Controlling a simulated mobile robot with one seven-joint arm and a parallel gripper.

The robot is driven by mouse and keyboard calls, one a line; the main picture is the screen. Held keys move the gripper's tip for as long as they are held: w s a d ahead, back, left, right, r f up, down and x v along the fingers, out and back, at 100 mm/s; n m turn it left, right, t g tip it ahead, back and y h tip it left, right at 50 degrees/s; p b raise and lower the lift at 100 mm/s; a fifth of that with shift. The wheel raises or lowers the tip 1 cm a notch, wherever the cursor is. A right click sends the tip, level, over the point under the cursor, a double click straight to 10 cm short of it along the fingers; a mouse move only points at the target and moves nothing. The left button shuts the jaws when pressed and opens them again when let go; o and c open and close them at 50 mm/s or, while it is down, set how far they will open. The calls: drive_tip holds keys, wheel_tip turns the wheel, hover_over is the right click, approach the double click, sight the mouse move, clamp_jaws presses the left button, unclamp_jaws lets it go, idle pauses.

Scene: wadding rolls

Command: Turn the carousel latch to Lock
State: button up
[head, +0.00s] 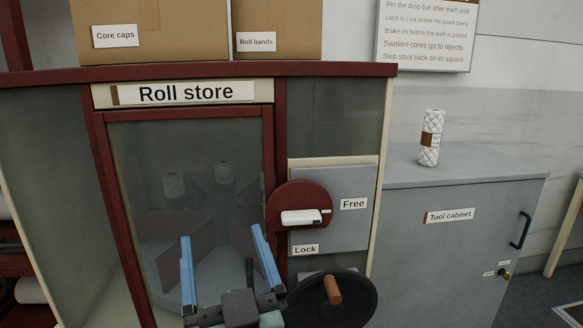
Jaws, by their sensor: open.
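The carousel latch (301,217) is a white lever on a round dark-red disc (286,194), on the front of the roll store at the right edge of its door. The lever lies about level, its pointer end to the right, towards the Free label (353,204). The Lock label (305,250) is below the lever. My gripper (223,243) has two blue fingers, spread apart and pointing up, with nothing between them. It is below and left of the latch, in front of the door glass, and not touching the lever.
A dark handwheel (352,301) with a brown knob (332,290) sits below the Lock label, close to my gripper's right. The tool cabinet (440,260) stands to the right, with a white roll (430,140) on top. Cardboard boxes (280,28) sit on the roll store.

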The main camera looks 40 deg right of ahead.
sight(303, 221)
drive_tip(key=s+d+f+m+g+h+p, duration=0.4)
drive_tip(key=s+d+p, duration=0.3)
drive_tip(key=d+p, duration=0.35)
drive_tip(key=shift+n+g+y, duration=0.5)
drive_tip(key=shift+n+y, duration=0.2)
drive_tip(key=x, duration=0.4)
drive_tip(key=p+x, duration=0.1)
drive_tip(key=x, duration=0.8)
drive_tip(key=shift+w+a+f+p, duration=0.1)
drive_tip(key=shift+w+a+p, duration=0.05)
drive_tip(key=shift+a+p, duration=0.15)
drive_tip(key=shift+c, duration=0.3)
drive_tip(key=c, duration=1)
